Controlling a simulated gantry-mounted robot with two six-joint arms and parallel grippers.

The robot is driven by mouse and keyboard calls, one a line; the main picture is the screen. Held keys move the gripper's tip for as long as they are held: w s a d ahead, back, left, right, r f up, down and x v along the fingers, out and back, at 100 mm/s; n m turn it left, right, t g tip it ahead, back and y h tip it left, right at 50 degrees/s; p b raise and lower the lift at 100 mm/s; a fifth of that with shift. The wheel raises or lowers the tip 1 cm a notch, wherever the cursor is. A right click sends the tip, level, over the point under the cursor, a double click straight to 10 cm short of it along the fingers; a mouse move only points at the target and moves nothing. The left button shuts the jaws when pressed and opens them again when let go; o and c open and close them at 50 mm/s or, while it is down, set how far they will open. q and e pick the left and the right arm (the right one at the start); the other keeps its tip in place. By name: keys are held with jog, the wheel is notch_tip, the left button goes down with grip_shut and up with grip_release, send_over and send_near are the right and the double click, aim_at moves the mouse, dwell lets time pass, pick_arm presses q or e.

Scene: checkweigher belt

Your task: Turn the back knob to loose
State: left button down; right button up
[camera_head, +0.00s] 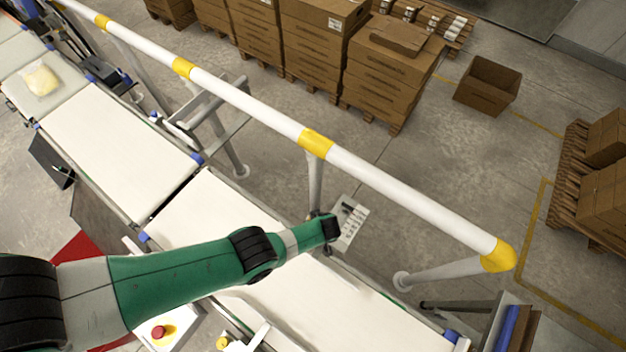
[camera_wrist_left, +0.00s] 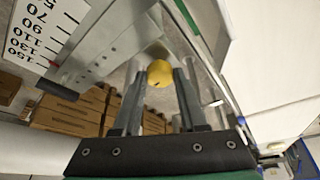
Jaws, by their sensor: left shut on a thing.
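In the left wrist view, a round yellow knob (camera_wrist_left: 160,74) sits between the fingertips of my left gripper (camera_wrist_left: 161,82), which is shut on it. Beside it is a white scale plate (camera_wrist_left: 45,35) with black numbers and a small red mark. In the head view my left gripper (camera_head: 330,228) reaches across the belt to its far edge, next to the scale plate (camera_head: 353,222); the gripped knob is hidden there. A second yellow knob (camera_head: 222,343) shows at the near side of the belt. My right gripper is not in view.
The white belt (camera_head: 190,215) runs under my left arm. A white and yellow guard rail (camera_head: 250,105) crosses beyond it on posts. A red stop button (camera_head: 158,332) is at the near side. Stacked cartons (camera_head: 385,75) stand on the floor behind the rail.

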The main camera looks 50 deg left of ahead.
pick_arm(q)
jog(key=shift+w+f+n+g+b, duration=0.1)
jog(key=shift+n+g+b, duration=0.2)
jog(key=shift+n+b, duration=0.55)
jog(key=shift+n, duration=0.25)
jog(key=shift+c, duration=2.2)
grip_release()
